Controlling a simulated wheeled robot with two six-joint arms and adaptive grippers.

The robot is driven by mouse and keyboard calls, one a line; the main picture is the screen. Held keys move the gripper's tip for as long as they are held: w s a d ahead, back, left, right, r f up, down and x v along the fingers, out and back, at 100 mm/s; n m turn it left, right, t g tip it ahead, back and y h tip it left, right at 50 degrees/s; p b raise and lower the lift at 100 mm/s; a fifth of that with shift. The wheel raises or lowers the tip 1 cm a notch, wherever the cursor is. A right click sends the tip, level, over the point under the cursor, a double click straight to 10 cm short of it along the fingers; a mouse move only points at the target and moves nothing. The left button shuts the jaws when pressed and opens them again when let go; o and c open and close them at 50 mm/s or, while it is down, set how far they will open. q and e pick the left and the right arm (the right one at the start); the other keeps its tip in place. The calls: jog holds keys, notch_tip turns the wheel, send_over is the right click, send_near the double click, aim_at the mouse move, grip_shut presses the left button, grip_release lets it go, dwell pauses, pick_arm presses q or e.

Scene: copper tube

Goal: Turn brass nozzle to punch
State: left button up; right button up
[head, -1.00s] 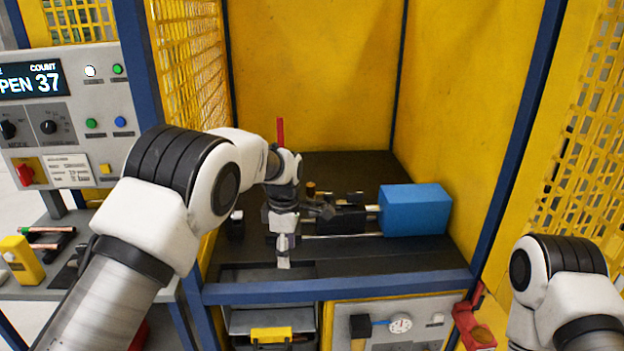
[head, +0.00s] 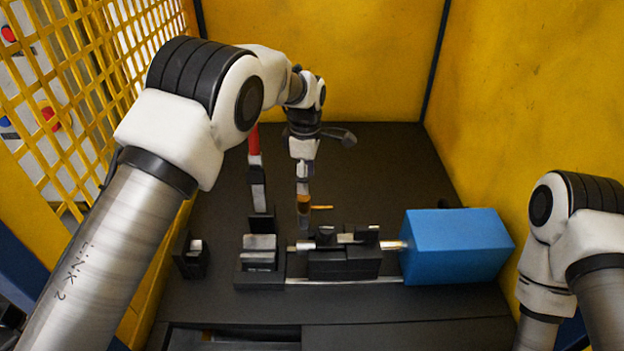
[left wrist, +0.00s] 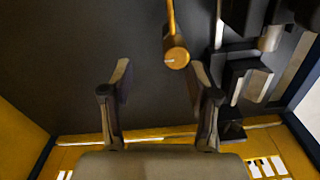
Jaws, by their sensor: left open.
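The brass nozzle (head: 304,204) stands behind the black clamp fixture, with a thin brass arm pointing right. In the left wrist view its round brass end (left wrist: 176,57) shows just ahead of the fingertips, between them and nearer the right one. My left gripper (head: 303,184) points down close above the nozzle. In the left wrist view this gripper (left wrist: 161,80) is open, with nothing held between its fingers. I cannot tell whether a finger touches the nozzle. Which part is the punch is not clear. My right arm shows at the right, but its gripper is out of view.
The black clamp fixture (head: 343,262) holds a metal rod running to a blue block (head: 455,248). A red-handled clamp (head: 254,140) stands left of my left gripper. A small black block (head: 190,257) sits farther left. Yellow walls enclose the dark table, which is clear at the back right.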

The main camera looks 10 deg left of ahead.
aim_at(303, 197)
pick_arm(q)
jog(key=s+f, duration=0.1)
jog(key=s+f+p, duration=0.1)
jog(key=s, duration=0.1)
jog(key=shift+s+a+f+p, duration=0.1)
jog(key=shift+a+f+p, duration=0.05)
jog(key=shift+f+p, duration=0.2)
jog(key=f, duration=0.2)
jog(key=w+f, duration=0.1)
jog(key=f, duration=0.1)
jog(key=shift+w+p, duration=0.1)
jog(key=shift+p, duration=0.25)
jog(key=shift+w+f, duration=0.15)
jog(key=shift+f, duration=0.05)
jog(key=shift+s+r, duration=0.25)
jog(key=shift+c, duration=1.4)
jog(key=shift+s+r, duration=0.1)
jog(key=shift+s, duration=0.05)
jog(key=c, duration=0.6)
grip_shut()
pick_arm(e)
jog(key=s+r, duration=0.1)
jog(key=r, duration=0.2)
jog(key=shift+s, duration=0.35)
